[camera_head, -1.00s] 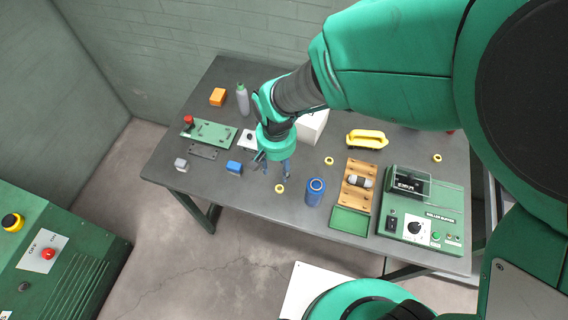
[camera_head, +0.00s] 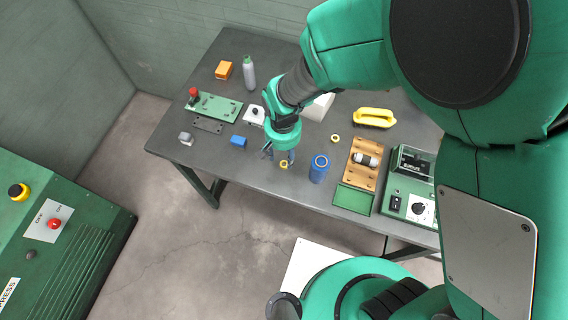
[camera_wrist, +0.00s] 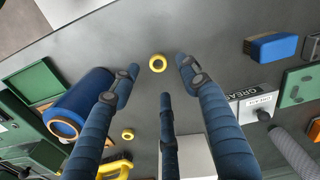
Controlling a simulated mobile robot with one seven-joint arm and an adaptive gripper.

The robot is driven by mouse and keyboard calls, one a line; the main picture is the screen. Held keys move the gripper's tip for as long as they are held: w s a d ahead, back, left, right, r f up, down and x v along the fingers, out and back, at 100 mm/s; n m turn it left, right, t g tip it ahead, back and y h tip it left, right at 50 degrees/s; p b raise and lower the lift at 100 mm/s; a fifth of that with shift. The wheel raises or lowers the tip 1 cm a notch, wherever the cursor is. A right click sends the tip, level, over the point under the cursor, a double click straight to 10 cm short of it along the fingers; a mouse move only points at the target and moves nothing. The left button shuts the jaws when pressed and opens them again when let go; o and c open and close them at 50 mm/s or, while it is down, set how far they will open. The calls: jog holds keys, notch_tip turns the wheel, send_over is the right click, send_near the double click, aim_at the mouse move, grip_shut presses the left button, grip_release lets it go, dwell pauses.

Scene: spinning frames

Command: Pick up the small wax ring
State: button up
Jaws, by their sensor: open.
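A small yellow ring (camera_head: 284,164) lies flat on the grey table near its front edge, left of the blue can. It also shows in the wrist view (camera_wrist: 158,63), just beyond and between the tips of my spread fingers. My gripper (camera_head: 281,158) is open and empty, pointing down close to this ring. In the wrist view my gripper (camera_wrist: 157,72) shows three dark blue fingers, none visibly touching the ring. A second yellow ring (camera_head: 335,138) lies farther back, and it also shows in the wrist view (camera_wrist: 128,134). I cannot tell the rings' true sizes apart.
A blue can (camera_head: 319,168) stands close to the right of my gripper. A wooden rack (camera_head: 362,164), green tray (camera_head: 353,199) and yellow handle (camera_head: 374,117) are to the right. The table between block and can is mostly clear.

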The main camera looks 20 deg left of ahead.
aim_at(284, 166)
jog(key=shift+d+f+b, duration=0.15)
jog(key=shift+f+b, duration=0.2)
jog(key=shift+f, duration=2.3)
jog(key=shift+c, duration=0.6)
jog(key=c, duration=0.7)
